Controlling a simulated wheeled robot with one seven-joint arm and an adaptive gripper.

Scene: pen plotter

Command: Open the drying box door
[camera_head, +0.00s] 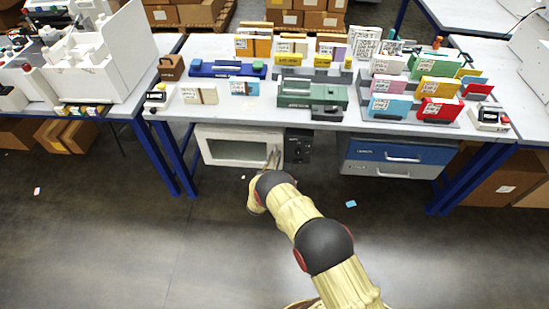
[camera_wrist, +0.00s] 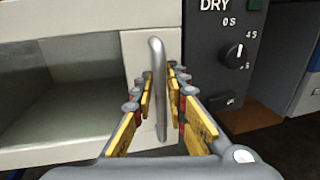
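The drying box (camera_head: 228,147) hangs under the table, white with a window in its front and a dark control panel on the right. In the wrist view its door (camera_wrist: 135,65) appears closed, with a vertical grey bar handle (camera_wrist: 158,75) near the right edge. The panel (camera_wrist: 228,50) carries the word DRY and a dial. My gripper (camera_wrist: 160,85) is open, with its yellow-padded fingers on either side of the handle. A gap shows between the fingers and the bar. In the head view my arm reaches the door's right side and partly covers it there.
Blue and grey drawers (camera_head: 398,155) sit under the table to the right. Blue table legs (camera_head: 172,160) stand to the left. The tabletop (camera_head: 230,112) above holds many coloured items. The floor (camera_head: 100,235) in front is mostly clear, with small scraps.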

